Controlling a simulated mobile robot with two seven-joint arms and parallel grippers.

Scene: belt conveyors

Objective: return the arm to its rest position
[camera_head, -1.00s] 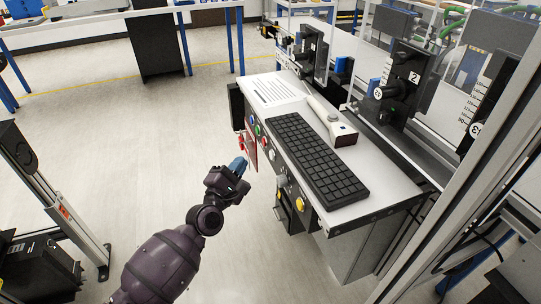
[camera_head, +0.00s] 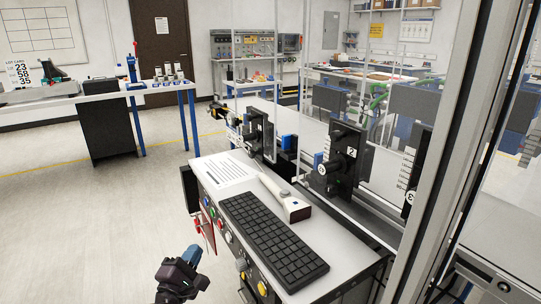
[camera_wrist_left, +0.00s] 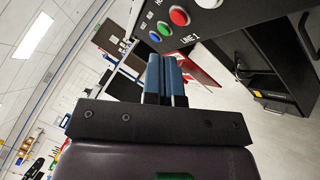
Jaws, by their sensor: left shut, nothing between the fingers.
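My left gripper (camera_head: 191,257) is low in the head view, in front of and to the left of the control desk (camera_head: 335,270). Its blue fingers are together with nothing between them; the left wrist view also shows the shut fingers (camera_wrist_left: 165,78). In the wrist view the panel's red button (camera_wrist_left: 179,17) and green button (camera_wrist_left: 162,28) lie just beyond the fingertips, apart from them. Most of my left arm is below the head view's edge. My right gripper is not in view.
The desk carries a black keyboard (camera_head: 272,237), a white scanner-like device (camera_head: 287,200) and a paper sheet (camera_head: 224,172). A metal post (camera_head: 448,150) stands at the right. Open floor (camera_head: 90,235) lies to the left. A blue-legged table (camera_head: 60,98) stands farther back.

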